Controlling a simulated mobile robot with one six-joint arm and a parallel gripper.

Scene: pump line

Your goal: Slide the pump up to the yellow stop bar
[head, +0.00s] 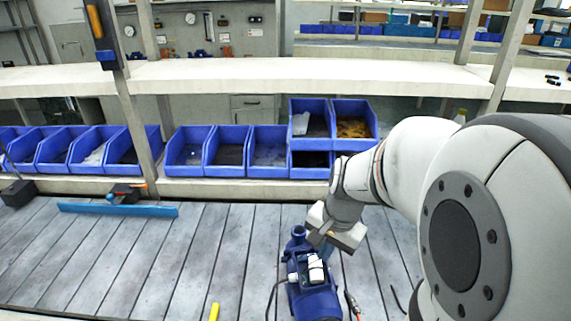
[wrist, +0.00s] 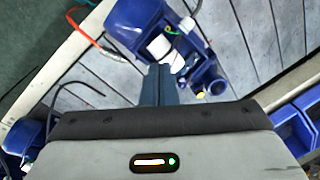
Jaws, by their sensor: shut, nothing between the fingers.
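The blue pump (head: 312,297) stands on the grey slatted table at the bottom centre of the head view, with a round port at its far end. It also shows at the top of the wrist view (wrist: 135,20), with a white part on its side. The yellow stop bar (head: 214,312) shows as a short piece at the bottom edge of the head view, left of the pump and apart from it. My gripper (wrist: 158,72) is shut and empty, with its fingertips close beside the pump's white part. I cannot tell if they touch it.
Blue bins (head: 230,150) line the back of the table. A blue bar (head: 118,210) lies at the left. Dark cables lie beside the pump. Another blue object (wrist: 22,137) shows at the left of the wrist view. The slats between the pump and the blue bar are clear.

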